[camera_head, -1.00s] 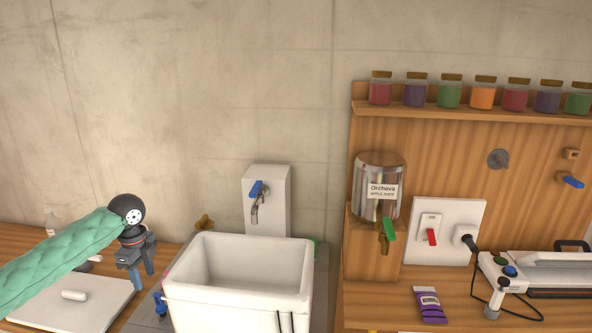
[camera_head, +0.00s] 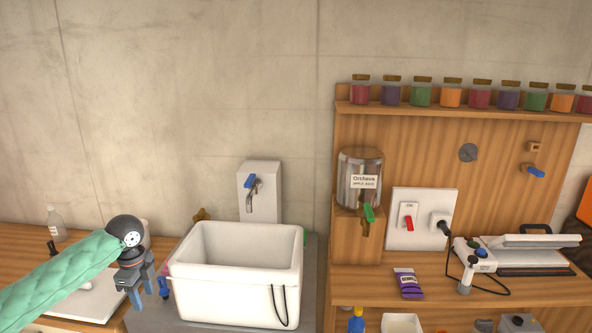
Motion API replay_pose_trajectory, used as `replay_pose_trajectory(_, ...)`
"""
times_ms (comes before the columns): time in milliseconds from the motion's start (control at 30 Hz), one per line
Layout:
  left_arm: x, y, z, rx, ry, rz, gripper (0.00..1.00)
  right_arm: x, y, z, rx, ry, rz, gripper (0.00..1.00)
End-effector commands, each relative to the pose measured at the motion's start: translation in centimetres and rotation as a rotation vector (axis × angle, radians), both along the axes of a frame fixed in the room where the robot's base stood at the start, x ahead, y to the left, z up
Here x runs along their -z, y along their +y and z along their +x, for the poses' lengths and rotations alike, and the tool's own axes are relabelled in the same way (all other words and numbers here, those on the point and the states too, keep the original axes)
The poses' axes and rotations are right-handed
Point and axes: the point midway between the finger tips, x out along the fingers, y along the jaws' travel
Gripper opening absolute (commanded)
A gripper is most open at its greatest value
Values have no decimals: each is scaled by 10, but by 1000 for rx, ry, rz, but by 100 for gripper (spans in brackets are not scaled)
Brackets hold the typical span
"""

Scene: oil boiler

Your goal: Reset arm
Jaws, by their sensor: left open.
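My left arm, in a green padded sleeve, comes in from the left edge in the head view. Its left gripper (camera_head: 148,300) points downward with two grey-blue fingers apart and nothing between them. It is between the white board on the left counter and the white basin (camera_head: 240,239), just left of the basin. My right arm and right gripper do not show.
A blue-handled tap (camera_head: 251,186) stands behind the basin. To the right, a wooden unit holds a metal dispenser (camera_head: 358,165), a red switch (camera_head: 408,222), a purple packet (camera_head: 408,283) and a sealing machine (camera_head: 525,250). Jars line the shelf (camera_head: 440,107). A bottle (camera_head: 56,223) stands far left.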

Motion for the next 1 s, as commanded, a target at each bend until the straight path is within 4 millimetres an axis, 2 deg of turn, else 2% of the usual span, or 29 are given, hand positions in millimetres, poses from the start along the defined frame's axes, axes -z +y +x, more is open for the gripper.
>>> replay_pose_trajectory(167,23,-23,-8,-16,-11,-9,44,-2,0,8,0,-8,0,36)
replay_pose_trajectory(367,57,-59,-24,-50,-30,-29,44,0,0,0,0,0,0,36)
replay_pose_trajectory(500,90,-95,-45,-100,-51,-56,44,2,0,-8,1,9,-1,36)
replay_pose_trajectory(700,129,-142,-80,-199,-86,-108,44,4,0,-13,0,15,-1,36)
replay_pose_trajectory(1000,172,-194,-139,-398,-125,-192,44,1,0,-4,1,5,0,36)
